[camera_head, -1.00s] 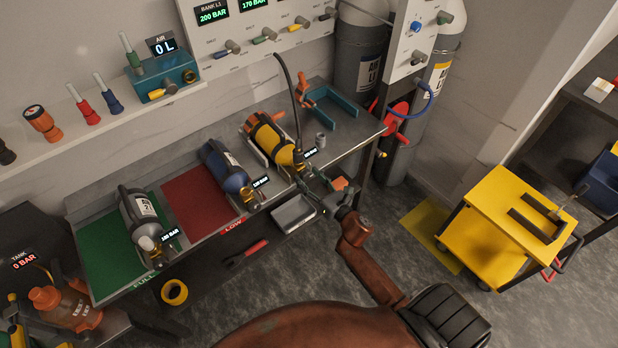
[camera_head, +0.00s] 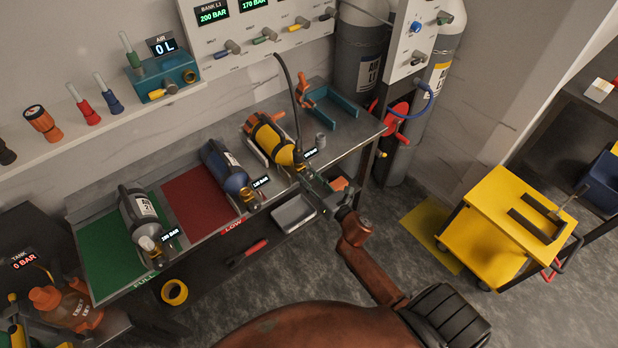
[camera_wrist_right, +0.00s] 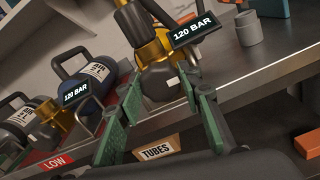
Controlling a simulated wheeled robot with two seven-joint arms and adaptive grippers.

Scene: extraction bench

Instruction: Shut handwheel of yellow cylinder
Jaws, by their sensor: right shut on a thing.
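The yellow cylinder (camera_head: 272,138) lies in a cradle at the right part of the bench, with a hose rising beside its valve end. In the right wrist view its brass valve (camera_wrist_right: 152,50) shows beside a 120 BAR display. My right gripper (camera_head: 303,172) is at the valve end, on the bench's front side. In the right wrist view its green fingers (camera_wrist_right: 163,84) stand on both sides of the handwheel (camera_wrist_right: 162,83) and are shut on it. The fingers partly hide the handwheel. My left gripper is not in view.
A blue cylinder (camera_head: 224,166) and a grey cylinder (camera_head: 139,213) lie farther left on the red and green mats. A grey tray (camera_head: 293,213) is below the bench's front edge. A yellow cart (camera_head: 498,205) stands on the right, with open floor before it.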

